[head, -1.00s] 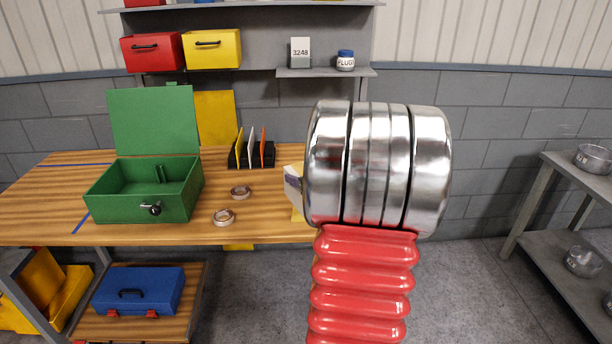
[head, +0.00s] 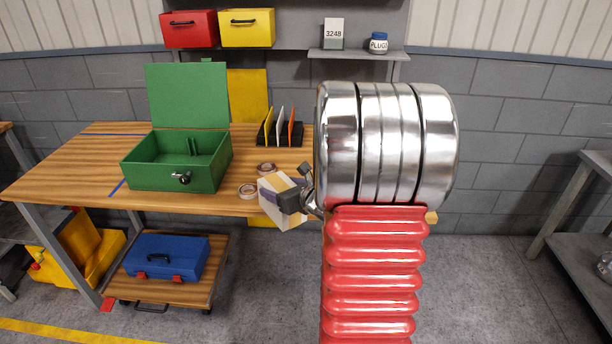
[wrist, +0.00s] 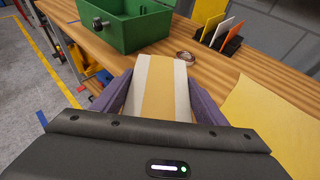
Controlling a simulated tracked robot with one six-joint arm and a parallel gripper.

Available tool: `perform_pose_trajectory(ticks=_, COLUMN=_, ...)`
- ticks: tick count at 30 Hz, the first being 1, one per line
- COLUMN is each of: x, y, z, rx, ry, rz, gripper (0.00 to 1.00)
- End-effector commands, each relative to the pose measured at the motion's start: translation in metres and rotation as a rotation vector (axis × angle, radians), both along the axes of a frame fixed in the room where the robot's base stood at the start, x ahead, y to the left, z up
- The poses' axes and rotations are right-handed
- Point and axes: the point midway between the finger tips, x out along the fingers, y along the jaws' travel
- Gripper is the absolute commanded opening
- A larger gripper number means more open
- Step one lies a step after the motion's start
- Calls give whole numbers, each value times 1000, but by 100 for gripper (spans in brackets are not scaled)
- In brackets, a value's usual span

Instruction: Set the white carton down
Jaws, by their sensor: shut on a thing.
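The white carton (wrist: 183,78) has a tan stripe down its middle and is held between the two purple-grey fingers of my gripper (wrist: 159,84) in the wrist view. In the head view the carton (head: 268,207) is tilted and overlaps the bench's front edge, just left of my silver wrist joint. My gripper (head: 294,199) is shut on it there. The carton appears above the bench (head: 70,180), but its exact height is unclear. A flat yellow area (wrist: 275,125) lies on the bench to the carton's right in the wrist view; my arm hides that part in the head view.
An open green box (head: 160,177) stands on the bench to the left. A dark rack with coloured cards (head: 280,130) stands behind. A blue toolbox (head: 167,257) sits on a low wheeled platform below.

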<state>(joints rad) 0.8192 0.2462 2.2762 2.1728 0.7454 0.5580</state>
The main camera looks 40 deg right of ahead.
Motion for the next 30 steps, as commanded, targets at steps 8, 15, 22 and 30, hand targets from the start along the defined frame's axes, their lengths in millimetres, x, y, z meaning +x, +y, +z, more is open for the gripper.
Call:
perform_pose_trajectory(ticks=8, x=30, y=110, z=-33, rx=4, ry=-2, rz=152, gripper=28)
perform_pose_trajectory(ticks=15, x=39, y=198, z=-56, rx=-1, ry=2, rz=274, gripper=28)
perform_pose_trajectory(ticks=22, x=37, y=278, z=-75, rx=-8, ry=6, rz=392, gripper=28)
perform_pose_trajectory(ticks=30, x=32, y=330, z=-84, rx=-16, ry=5, rz=474, gripper=28)
